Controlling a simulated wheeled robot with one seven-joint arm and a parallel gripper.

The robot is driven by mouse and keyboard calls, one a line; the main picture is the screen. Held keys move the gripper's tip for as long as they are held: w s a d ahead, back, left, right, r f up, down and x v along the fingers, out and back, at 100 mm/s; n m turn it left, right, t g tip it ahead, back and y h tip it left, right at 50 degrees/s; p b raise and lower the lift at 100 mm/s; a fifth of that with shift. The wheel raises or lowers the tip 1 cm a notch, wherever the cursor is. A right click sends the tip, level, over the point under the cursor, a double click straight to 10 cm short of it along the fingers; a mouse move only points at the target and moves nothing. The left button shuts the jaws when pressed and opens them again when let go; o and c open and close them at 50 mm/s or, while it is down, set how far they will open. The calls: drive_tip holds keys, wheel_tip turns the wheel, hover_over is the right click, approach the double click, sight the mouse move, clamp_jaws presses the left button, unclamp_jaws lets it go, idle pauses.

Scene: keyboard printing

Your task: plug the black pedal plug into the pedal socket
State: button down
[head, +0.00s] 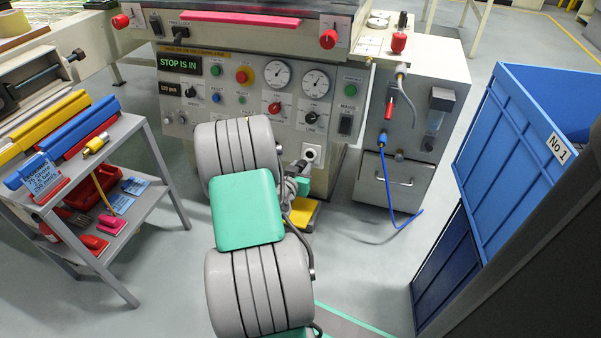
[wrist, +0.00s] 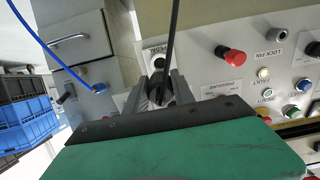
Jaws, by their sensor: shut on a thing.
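The pedal socket is on a white plate (head: 311,153) low on the grey machine front, in the head view. Part of the white plate (wrist: 152,54) shows just beyond my fingers in the wrist view. My gripper (head: 302,176) is in front of and just below that plate. In the wrist view my gripper (wrist: 159,84) is shut on the black pedal plug (wrist: 158,92), with its black cable (wrist: 173,35) running up the picture. The plug's front end and the socket hole are mostly hidden, so I cannot tell whether they touch. A yellow pedal (head: 302,216) lies on the floor below.
The control panel (head: 240,105) has knobs, gauges and buttons around the socket. A grey cabinet (head: 392,185) with a blue hose (head: 388,190) stands to the right. Blue crates (head: 510,150) are at far right, a loaded shelf cart (head: 130,185) at left.

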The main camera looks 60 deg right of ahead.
sight(305, 162)
drive_tip(key=shift+f, duration=0.1)
drive_tip(key=shift+a+f+b, duration=0.15)
drive_tip(key=shift+f+b, duration=0.1)
drive_tip(key=shift+b, duration=0.3)
drive_tip(key=shift+x, duration=2.45)
drive_tip(key=shift+r, duration=0.2)
drive_tip(key=shift+d, duration=0.25)
drive_tip(key=shift+w+d+f, duration=0.1)
drive_tip(key=shift+d+f, duration=0.05)
drive_tip(key=shift+d, duration=0.05)
drive_tip(key=shift+d, duration=0.1)
drive_tip(key=shift+w+d+f, duration=0.1)
drive_tip(key=shift+d+f, duration=0.1)
drive_tip(key=shift+d, duration=0.35)
drive_tip(key=c, duration=1.1)
unclamp_jaws()
